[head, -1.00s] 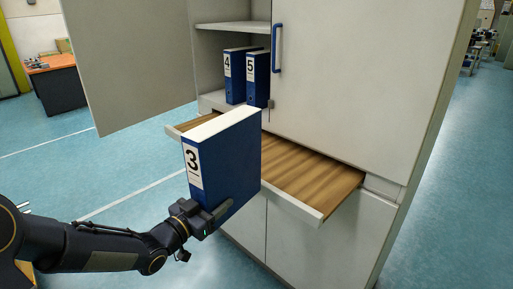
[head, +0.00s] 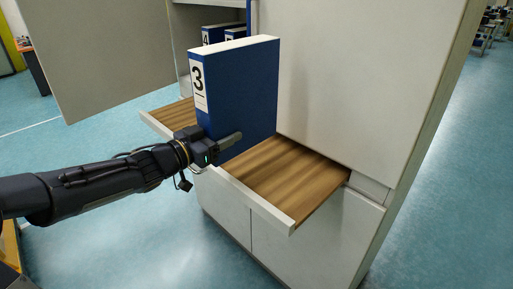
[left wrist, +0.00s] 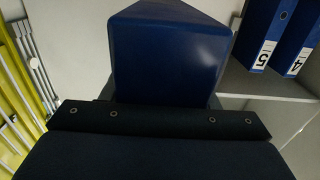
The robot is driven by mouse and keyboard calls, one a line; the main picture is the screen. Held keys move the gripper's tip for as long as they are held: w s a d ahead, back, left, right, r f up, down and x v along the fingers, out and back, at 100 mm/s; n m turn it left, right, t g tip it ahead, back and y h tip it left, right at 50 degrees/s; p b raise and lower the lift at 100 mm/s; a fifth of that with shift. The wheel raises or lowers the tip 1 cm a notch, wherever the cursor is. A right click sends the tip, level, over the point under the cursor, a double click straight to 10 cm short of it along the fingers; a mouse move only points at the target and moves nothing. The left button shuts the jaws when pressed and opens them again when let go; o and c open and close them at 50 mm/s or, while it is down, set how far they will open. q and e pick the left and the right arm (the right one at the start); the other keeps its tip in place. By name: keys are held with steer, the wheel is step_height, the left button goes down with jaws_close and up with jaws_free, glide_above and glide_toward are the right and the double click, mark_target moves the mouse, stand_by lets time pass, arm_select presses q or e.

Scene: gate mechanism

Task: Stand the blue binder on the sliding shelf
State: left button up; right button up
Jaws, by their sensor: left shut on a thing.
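The blue binder (head: 243,90) with a white label "3" is upright and over the pulled-out wooden sliding shelf (head: 290,172). I cannot tell whether its bottom touches the shelf. My left gripper (head: 222,146) is shut on the lower part of the binder, beside its labelled spine. The left wrist view shows the binder's blue side (left wrist: 168,48) close up behind the dark gripper body. The shelf's pale front edge runs below the gripper. My right gripper is not in view.
Blue binders "4" (head: 212,35) and "5" (left wrist: 258,45) stand inside the cabinet behind. An open door (head: 95,60) is at the left and a closed door (head: 360,80) at the right. The shelf's right part is bare.

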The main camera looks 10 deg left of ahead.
arm_select(q)
steer(key=w+d+f, duration=0.1)
steer(key=d+f, duration=0.2)
steer(key=w+d+f+b, duration=0.1)
steer(key=w+d+f, duration=0.1)
steer(key=d+f, duration=0.2)
steer(key=w+d+f, duration=0.2)
steer(key=d+f, duration=0.2)
steer(key=shift+w+d+b, duration=0.1)
steer(key=shift+w+b, duration=0.05)
steer(key=shift+b, duration=0.15)
steer(key=shift+f, duration=0.5)
steer(key=shift+f, duration=0.15)
steer(key=o, duration=1.5)
steer(key=shift+f, duration=0.1)
